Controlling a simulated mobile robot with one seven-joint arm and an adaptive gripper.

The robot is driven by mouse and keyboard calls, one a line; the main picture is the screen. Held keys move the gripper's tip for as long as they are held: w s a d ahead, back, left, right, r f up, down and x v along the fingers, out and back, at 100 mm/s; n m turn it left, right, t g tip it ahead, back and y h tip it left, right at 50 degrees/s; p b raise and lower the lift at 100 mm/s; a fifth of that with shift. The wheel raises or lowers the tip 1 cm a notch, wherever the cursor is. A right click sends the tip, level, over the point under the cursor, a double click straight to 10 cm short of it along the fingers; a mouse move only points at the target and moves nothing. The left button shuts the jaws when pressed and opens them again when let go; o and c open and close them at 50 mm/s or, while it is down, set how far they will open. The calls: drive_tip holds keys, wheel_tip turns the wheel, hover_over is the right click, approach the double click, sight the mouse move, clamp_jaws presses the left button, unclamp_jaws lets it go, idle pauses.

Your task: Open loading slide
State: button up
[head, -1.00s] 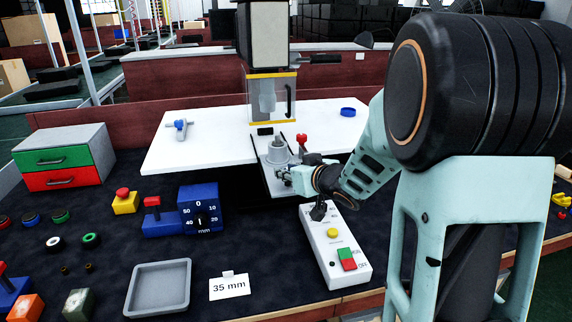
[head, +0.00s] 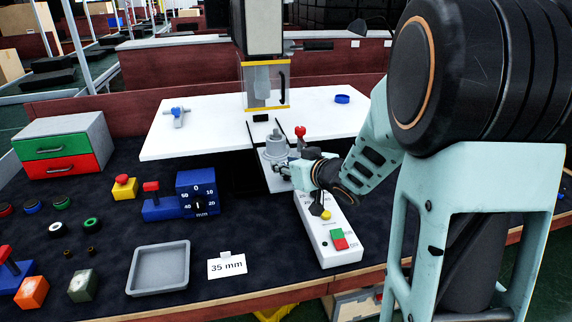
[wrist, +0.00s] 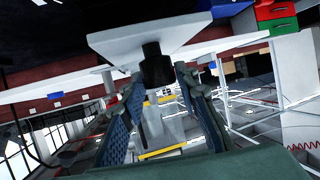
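The loading slide (head: 272,180) is a pale narrow plate extending forward from below the press, with a grey round fixture (head: 274,152) and a red-topped knob (head: 300,132) at it. My gripper (head: 285,172) is at the slide's front end, low beside the fixture; its fingertips are small in the head view. In the wrist view the pale slab (wrist: 120,42) carries a dark cylindrical handle (wrist: 157,66). My gripper's two fingers (wrist: 160,85) stand apart, one on each side of this handle. Firm contact with the handle cannot be made out.
A white control box (head: 325,235) with coloured buttons lies just below my wrist. The white press table (head: 195,125) flanks the slide. A blue dial unit (head: 197,193), grey tray (head: 158,268) and "35 mm" card (head: 227,267) are to the left.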

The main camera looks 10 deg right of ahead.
drive_tip(key=shift+o, duration=1.1)
drive_tip(key=v, duration=0.7)
drive_tip(key=shift+s, duration=0.25)
drive_tip(key=shift+r, duration=0.1)
